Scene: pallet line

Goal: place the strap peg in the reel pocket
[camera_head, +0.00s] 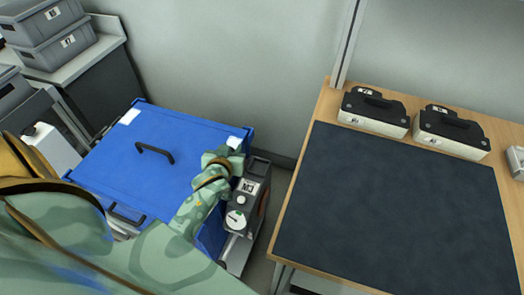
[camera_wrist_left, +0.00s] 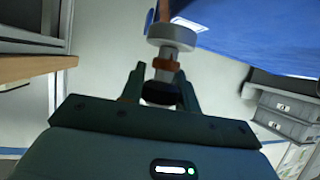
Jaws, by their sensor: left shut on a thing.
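My left gripper (camera_wrist_left: 160,76) shows in the left wrist view, its two dark fingers shut on what looks like the strap peg (camera_wrist_left: 172,36). This piece has a pale round flange, a grey shaft, an orange band and a dark lower end between the fingers. It points away from the palm and appears clear of other surfaces. In the head view my green patterned left arm reaches over the right edge of the blue cart, and its own wrist hides the fingers and peg. I cannot make out the reel pocket. My right gripper is not in view.
The blue lid (camera_head: 135,170) has a black handle. A grey unit with a dial (camera_head: 236,220) stands close to the right of my left arm. A table with a dark mat (camera_head: 395,215) holds two black-and-white cases (camera_head: 375,112) (camera_head: 450,134). Grey bins (camera_head: 60,45) stand back left.

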